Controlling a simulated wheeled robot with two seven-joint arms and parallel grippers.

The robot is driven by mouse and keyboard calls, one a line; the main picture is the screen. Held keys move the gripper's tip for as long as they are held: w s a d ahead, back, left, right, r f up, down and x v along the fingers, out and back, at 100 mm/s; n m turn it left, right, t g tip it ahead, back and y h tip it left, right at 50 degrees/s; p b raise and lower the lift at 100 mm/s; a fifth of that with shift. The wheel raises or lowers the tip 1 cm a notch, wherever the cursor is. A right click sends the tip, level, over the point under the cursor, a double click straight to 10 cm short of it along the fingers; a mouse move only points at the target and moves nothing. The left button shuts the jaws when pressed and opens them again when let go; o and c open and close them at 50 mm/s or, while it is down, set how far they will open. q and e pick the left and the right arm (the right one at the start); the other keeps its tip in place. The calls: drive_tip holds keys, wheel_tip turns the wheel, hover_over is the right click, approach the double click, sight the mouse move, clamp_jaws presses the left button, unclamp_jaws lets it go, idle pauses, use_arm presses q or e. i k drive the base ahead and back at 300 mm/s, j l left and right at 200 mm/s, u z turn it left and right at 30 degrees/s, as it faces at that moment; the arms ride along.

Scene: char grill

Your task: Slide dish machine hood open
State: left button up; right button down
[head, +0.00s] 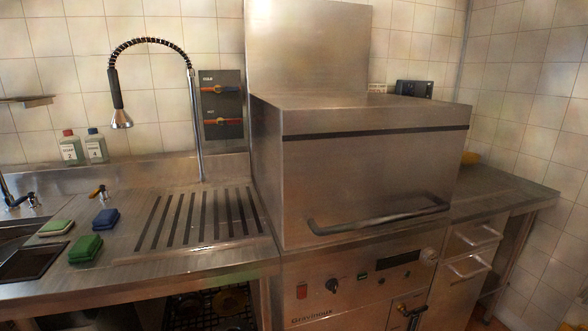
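The dish machine hood (365,175) is a large steel box with a flat top in the middle of the head view. It is down, its lower edge meeting the machine's control front (352,285). A dark bar handle (378,219) runs across the lower front of the hood, slanting slightly up to the right. Neither of my grippers shows in the head view, and nothing is seen touching the handle.
Left of the machine is a steel counter with a slotted drain (200,217), sponges (86,248), bottles (96,146) and a hanging spray hose (121,118). On the right is a side counter (500,187) over drawers. The space before the handle looks clear.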

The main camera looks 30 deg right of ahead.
sight(328, 167)
drive_tip(key=l+z, duration=0.1)
drive_tip(key=z, duration=0.35)
drive_tip(key=l+z, duration=0.1)
drive_tip(key=z, duration=0.35)
drive_tip(key=l+z, duration=0.1)
drive_tip(key=z, duration=0.35)
